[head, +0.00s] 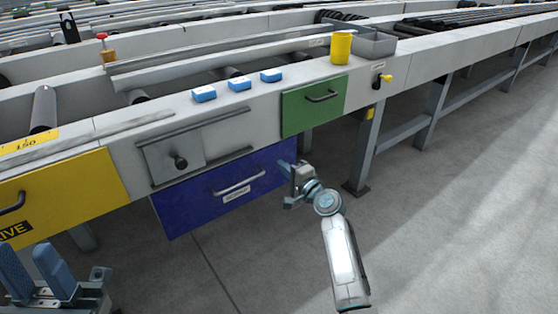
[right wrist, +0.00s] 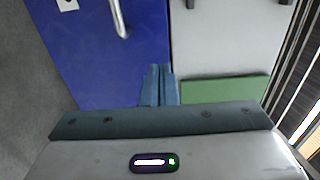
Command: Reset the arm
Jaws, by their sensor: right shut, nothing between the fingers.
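My right gripper (head: 284,168) is in front of the right end of the blue drawer (head: 190,205), below the green drawer (head: 313,104). In the right wrist view its blue fingers (right wrist: 158,84) are together and empty, with the blue drawer (right wrist: 95,50) and its handle (right wrist: 118,18) beyond them. I cannot tell whether the fingertips touch the drawer front. My left gripper (head: 36,268) is at the lower left of the head view, its two blue fingers apart with nothing seen between them.
The yellow drawer (head: 70,185) is at the left, near my left gripper. Three blue blocks (head: 239,84), a yellow cup (head: 341,48) and a grey bin (head: 374,43) stand on the runout table (head: 425,60). A table leg (head: 366,150) is right of my right gripper. The floor (head: 450,220) at the right is clear.

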